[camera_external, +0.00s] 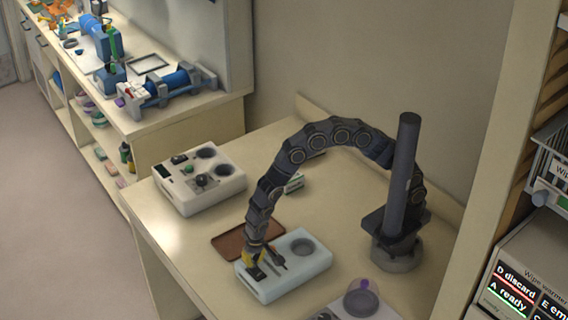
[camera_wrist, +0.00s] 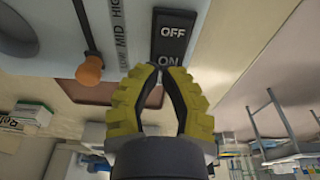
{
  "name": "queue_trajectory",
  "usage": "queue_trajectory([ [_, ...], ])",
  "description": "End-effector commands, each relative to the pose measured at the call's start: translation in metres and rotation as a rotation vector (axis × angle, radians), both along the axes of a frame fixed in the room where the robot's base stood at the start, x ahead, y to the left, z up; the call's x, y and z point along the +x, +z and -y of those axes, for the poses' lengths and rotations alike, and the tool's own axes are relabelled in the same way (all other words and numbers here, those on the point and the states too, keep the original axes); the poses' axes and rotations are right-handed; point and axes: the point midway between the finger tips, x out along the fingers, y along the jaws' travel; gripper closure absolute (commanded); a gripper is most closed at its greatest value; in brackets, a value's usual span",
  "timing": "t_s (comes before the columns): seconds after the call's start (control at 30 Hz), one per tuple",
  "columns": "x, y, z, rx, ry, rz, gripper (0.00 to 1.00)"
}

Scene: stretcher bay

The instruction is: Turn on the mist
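A pale blue unit (camera_external: 296,277) sits on the bench in the external view, with a round recess on top; it fills the top left of the wrist view (camera_wrist: 58,58). It has a black rocker switch (camera_wrist: 173,36) marked OFF and ON, and a lever with an orange knob (camera_wrist: 90,70) beside the words MID and HIGH. My gripper (camera_wrist: 154,70) has yellow fingers with tips together at the ON end of the rocker. They hold nothing. Contact and the rocker's setting are unclear. In the external view my gripper (camera_external: 256,262) is over the unit's left end.
A brown tray (camera_external: 230,244) lies close behind the unit. A white unit (camera_external: 212,195) with knobs stands at the back left. Another pale unit (camera_external: 335,308) is at the front edge. The bench is clear between the white unit and the tray.

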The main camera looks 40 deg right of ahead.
Motion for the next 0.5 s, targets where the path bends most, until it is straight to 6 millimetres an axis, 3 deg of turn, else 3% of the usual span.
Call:
queue_trajectory([
  [0.5, 0.0024, -0.0068, -0.0007, 0.001, -0.005, -0.071, 1.00],
])
